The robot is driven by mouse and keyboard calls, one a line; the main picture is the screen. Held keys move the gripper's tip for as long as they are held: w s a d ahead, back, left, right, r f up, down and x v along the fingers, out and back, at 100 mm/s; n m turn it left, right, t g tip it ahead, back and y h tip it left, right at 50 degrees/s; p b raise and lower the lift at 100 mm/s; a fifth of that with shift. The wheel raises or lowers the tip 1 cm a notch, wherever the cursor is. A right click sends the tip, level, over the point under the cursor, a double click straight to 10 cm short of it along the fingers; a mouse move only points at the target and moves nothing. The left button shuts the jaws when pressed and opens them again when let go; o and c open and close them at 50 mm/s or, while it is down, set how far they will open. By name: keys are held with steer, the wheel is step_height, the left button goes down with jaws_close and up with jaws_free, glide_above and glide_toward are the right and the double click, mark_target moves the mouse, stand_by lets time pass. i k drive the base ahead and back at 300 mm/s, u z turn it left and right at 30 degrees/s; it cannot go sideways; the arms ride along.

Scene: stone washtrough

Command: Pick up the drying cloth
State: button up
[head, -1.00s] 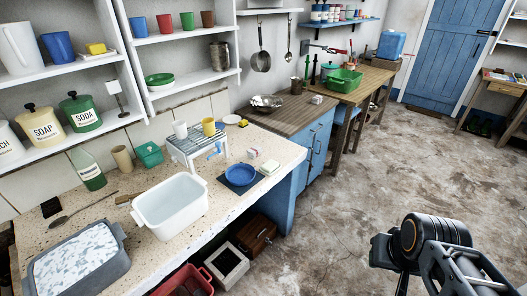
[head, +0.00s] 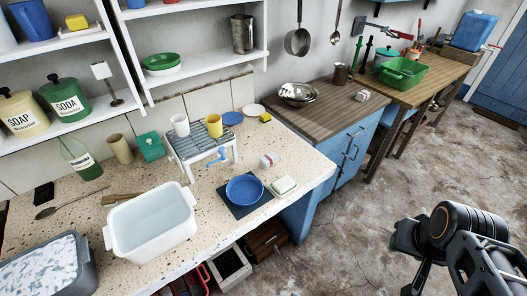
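No cloth can be made out for certain. A small pale folded-looking piece with reddish marks (head: 269,160) lies on the speckled stone counter, behind the blue plate. A similar pale piece (head: 362,96) lies on the wooden worktop further back. Either could be a cloth; they are too small to tell. My arm shows at the lower right, over the floor and well apart from the counter. Dark parts at its end may be my gripper (head: 408,240), but its fingers cannot be made out. Nothing held is visible.
A white basin (head: 152,224) stands on the counter. Beside it are a rack (head: 203,155) with cups, a blue plate (head: 245,189) on a dark mat and a pale green-edged block (head: 284,186). A blue cabinet (head: 345,150) adjoins. The floor (head: 350,240) at right is clear.

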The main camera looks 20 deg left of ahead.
mark_target(271, 159)
steer(key=u, duration=0.85)
steer(key=i, duration=0.95)
steer(key=u, duration=0.95)
